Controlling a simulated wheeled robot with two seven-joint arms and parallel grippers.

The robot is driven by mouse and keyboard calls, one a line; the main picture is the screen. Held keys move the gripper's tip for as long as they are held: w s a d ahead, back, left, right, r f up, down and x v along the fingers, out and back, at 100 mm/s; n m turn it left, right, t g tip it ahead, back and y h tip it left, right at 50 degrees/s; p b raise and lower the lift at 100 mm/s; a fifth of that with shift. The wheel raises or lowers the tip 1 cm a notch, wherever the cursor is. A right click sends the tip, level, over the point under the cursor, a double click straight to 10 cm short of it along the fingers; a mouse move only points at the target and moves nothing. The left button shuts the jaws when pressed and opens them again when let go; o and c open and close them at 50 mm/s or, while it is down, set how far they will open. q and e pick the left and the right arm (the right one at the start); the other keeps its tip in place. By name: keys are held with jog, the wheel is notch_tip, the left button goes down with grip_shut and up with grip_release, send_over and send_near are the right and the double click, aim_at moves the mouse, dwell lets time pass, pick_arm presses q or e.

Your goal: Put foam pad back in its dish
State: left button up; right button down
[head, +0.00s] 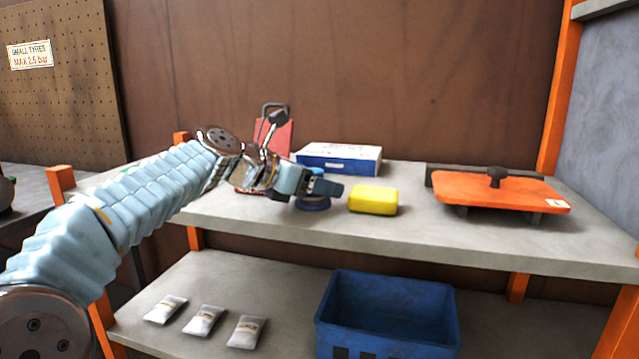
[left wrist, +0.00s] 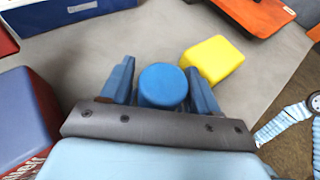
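A blue round piece (head: 318,171) stands on the upper shelf, with a wider, darker blue round base (head: 313,205) below it. I cannot tell for sure whether these are the foam pad and its dish. My left gripper (head: 318,187) is level, just above the base, and its near finger hides the middle of the piece. In the left wrist view, the round blue top (left wrist: 163,85) sits between the two fingers of my left gripper (left wrist: 162,80), very close to both. Whether they press on it is unclear. My right gripper is not in view.
A yellow block (head: 373,200) lies just right of my left gripper. Behind are a blue-and-white box (head: 339,158) and a red item (head: 277,135). An orange plate with a knob (head: 500,191) is at right. A blue crate (head: 387,310) and several pouches (head: 205,320) occupy the lower shelf.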

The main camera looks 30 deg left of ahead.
pick_arm(q)
jog(key=shift+o, duration=0.7)
jog(key=shift+r, duration=0.1)
jog(key=shift+s+a+r, duration=0.1)
jog(key=shift+r, duration=0.05)
jog(key=v, duration=1.1)
jog(key=shift+s+a+r, duration=0.15)
jog(key=shift+s+r, duration=0.05)
jog(key=shift+s, duration=0.1)
